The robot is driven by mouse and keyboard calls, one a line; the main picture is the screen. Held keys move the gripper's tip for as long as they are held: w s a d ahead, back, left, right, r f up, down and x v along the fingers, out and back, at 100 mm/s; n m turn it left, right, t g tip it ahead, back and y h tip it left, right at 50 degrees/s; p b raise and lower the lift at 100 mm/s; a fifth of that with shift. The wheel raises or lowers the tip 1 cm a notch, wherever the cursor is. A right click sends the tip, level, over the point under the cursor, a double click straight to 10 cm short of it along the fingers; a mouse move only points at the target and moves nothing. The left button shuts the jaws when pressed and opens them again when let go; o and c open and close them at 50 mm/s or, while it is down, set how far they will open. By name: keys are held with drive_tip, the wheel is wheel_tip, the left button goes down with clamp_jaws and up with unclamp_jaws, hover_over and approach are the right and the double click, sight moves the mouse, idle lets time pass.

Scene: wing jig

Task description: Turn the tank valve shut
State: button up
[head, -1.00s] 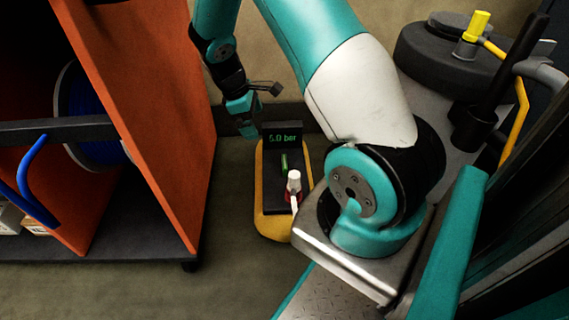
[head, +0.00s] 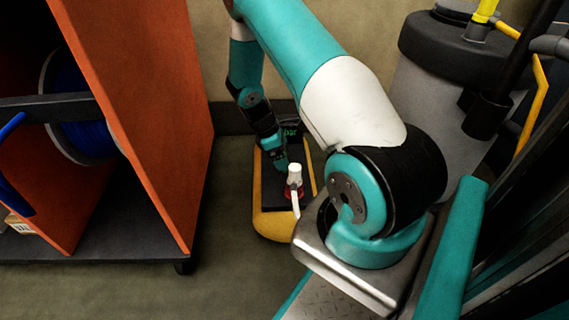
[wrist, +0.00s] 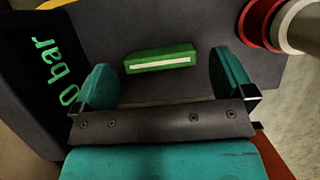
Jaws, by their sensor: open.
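The tank valve's green handle (wrist: 160,60) with a pale stripe shows in the wrist view on a dark panel. My gripper (wrist: 166,76) is open, with one teal fingertip to the left of the handle and one to the right, and a gap on each side. In the head view my gripper (head: 281,163) reaches down over the yellow tank unit (head: 272,224) and hides the handle.
A white-topped fitting with a red base (head: 294,183) stands close to the right of my gripper. An orange shelf (head: 150,120) with a blue spool is at the left. A grey drum (head: 425,95) stands at the right. The floor in front of the tank is clear.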

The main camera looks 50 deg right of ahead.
drive_tip(key=shift+b+x, duration=0.35)
drive_tip(key=shift+x, duration=0.95)
drive_tip(key=c, duration=0.9)
